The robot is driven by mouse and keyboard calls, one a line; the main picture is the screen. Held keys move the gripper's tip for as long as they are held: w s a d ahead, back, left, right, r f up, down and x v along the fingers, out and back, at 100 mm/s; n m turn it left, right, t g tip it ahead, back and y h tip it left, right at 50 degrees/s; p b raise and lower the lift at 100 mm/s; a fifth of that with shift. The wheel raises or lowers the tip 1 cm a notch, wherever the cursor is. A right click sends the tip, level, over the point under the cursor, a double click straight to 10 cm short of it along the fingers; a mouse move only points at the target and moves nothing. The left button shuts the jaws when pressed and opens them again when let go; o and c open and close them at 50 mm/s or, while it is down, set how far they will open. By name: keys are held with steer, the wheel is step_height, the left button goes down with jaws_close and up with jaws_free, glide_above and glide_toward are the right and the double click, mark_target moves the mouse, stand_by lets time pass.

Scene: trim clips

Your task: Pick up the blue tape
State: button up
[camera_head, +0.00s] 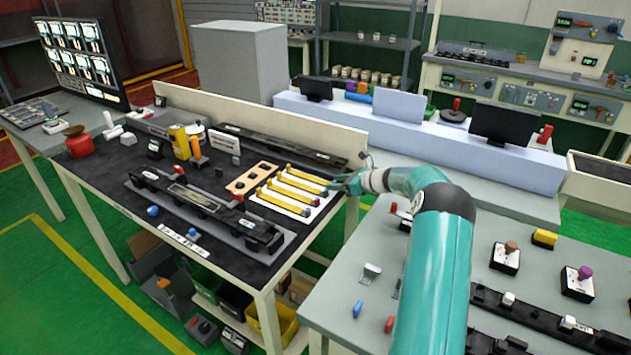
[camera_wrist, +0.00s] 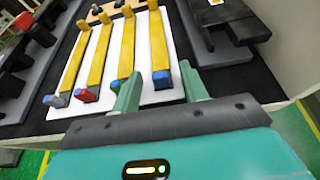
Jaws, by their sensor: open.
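Four yellow strips lie side by side on a white board (camera_wrist: 67,114). The one at the right in the wrist view has blue tape (camera_wrist: 162,79) around its near end. In the head view my gripper (camera_head: 345,184) is at the right end of the yellow strips (camera_head: 300,183).
A black fixture with a red knob (camera_wrist: 24,20) lies left of the board. A dark rail (camera_wrist: 215,45) lies to its right. In the head view a wooden block (camera_head: 252,178) sits beside the strips, and a low cream wall (camera_head: 270,124) backs the table.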

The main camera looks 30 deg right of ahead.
jaws_close()
steer(key=shift+r, duration=0.1)
